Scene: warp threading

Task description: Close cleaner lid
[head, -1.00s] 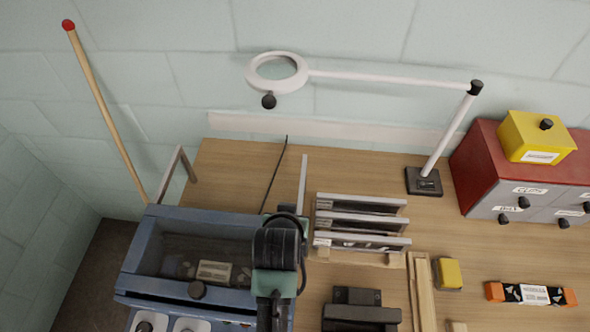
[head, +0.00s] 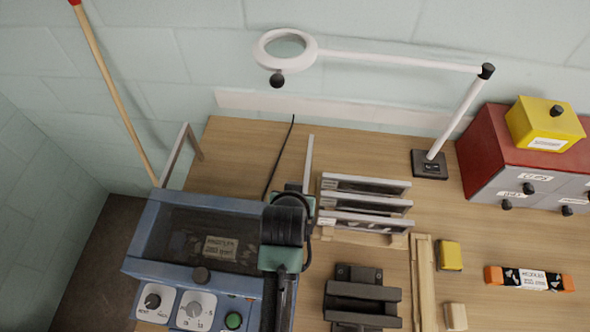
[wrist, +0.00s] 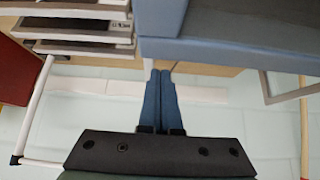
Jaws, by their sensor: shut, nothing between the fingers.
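The blue cleaner (head: 150,235) stands at the left of the bench in the head view. A needles label shows through the pane. My arm crosses the cleaner's right side in the head view and hides part of it; the fingertips are hidden there. In the wrist view my gripper (wrist: 161,76) is shut and empty, its fingertips beside the cleaner's blue edge (wrist: 235,52); contact is unclear.
A rack of grey frames (head: 365,205) stands close to the right of my arm. A magnifier lamp (head: 430,165), red drawer cabinet (head: 490,150), yellow block (head: 449,255) and dark stand (head: 362,295) are farther right. A wooden pole (head: 115,90) leans at the left.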

